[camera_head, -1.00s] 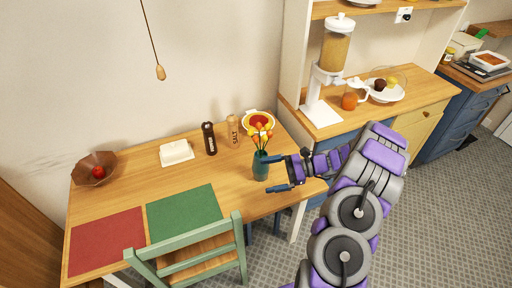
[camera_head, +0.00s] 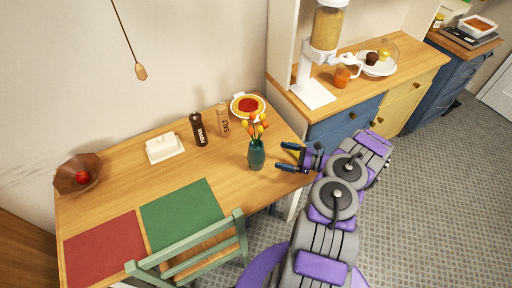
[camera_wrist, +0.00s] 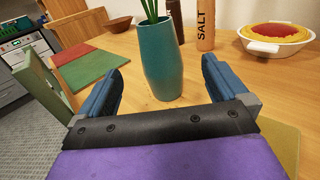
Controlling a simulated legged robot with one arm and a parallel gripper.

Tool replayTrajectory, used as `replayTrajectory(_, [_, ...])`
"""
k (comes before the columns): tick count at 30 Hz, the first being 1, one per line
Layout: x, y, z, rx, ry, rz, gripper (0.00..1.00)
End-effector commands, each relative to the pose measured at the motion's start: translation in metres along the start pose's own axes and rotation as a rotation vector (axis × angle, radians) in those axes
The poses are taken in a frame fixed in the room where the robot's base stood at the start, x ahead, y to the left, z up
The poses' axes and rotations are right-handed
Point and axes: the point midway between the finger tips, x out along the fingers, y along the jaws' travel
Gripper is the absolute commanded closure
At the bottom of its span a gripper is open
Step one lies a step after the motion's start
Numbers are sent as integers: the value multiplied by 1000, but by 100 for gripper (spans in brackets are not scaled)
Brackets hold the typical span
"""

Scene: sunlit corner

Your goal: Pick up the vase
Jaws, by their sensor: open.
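The teal vase (camera_head: 256,155) stands upright near the right end of the wooden table, with orange and yellow flowers on green stems in it. I see no contact between the fingers and the vase.
Near the vase on the table (camera_head: 110,185) stand a salt shaker (camera_head: 223,120), a pepper shaker (camera_head: 198,130), a dish with red filling (camera_head: 247,106) and a butter dish (camera_head: 163,148). A green chair (camera_head: 200,252) is at the front edge. A cabinet (camera_head: 345,120) stands right.

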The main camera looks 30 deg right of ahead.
Motion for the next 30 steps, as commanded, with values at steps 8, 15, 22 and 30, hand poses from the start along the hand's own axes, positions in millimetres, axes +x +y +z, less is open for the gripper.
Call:
replayTrajectory(8, [56,1,-1,0,0,4,0])
replayTrajectory(15, [82,1,0,0,0,3,0])
replayTrajectory(22, [98,1,1,-2,1,2,0])
replayTrajectory(30, [131,2,3,0,1,2,0])
